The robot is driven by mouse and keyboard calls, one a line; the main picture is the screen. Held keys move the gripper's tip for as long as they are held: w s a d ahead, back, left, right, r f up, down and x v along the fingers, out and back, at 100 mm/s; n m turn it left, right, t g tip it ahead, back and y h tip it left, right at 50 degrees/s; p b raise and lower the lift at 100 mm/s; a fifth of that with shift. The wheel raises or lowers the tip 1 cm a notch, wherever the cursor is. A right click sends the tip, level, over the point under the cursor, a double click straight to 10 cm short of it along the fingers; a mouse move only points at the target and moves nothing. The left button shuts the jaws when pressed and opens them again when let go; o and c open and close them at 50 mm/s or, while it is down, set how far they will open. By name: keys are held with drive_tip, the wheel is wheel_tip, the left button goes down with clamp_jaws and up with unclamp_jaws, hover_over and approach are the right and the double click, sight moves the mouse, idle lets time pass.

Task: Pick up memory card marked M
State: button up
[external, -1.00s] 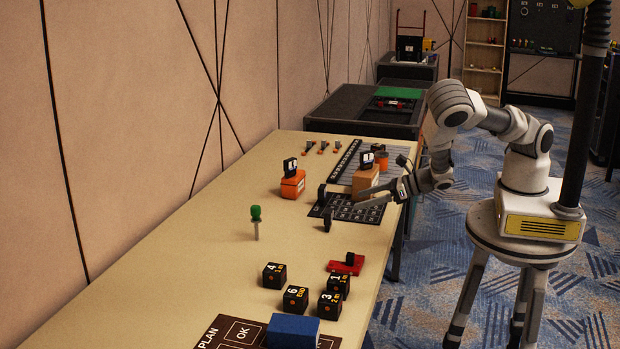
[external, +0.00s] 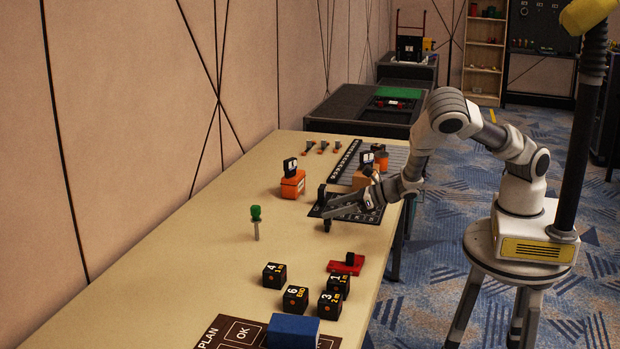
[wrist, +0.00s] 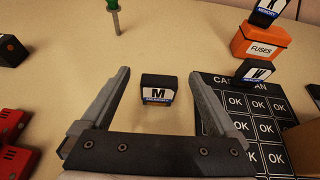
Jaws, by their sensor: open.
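The memory card marked M (wrist: 157,95) is a small black block with a white and blue label. It stands on the bare tabletop just left of the check mat in the wrist view. In the external view the card (external: 327,225) is a small dark shape, partly covered by my gripper (external: 324,206). My gripper (wrist: 160,74) is open in the wrist view. Its fingers lie on either side of the card, with a gap on each side. I cannot tell its exact height above the table.
The black OK mat (wrist: 240,112) lies to the right, with another card (wrist: 257,72) at its edge. An orange fuses box (wrist: 262,44) bears a card. A green-handled screwdriver (external: 256,222), black cubes (external: 297,298) and a red piece (external: 346,266) stand nearby.

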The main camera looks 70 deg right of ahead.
drive_tip(key=shift+f+b+x, duration=0.15)
drive_tip(key=shift+b+x, duration=0.1)
drive_tip(key=shift+x, duration=1.05)
drive_tip(key=shift+f+b+x, duration=0.2)
drive_tip(key=shift+x, duration=1.1)
drive_tip(key=shift+s, duration=0.15)
drive_tip(key=c, duration=1.4)
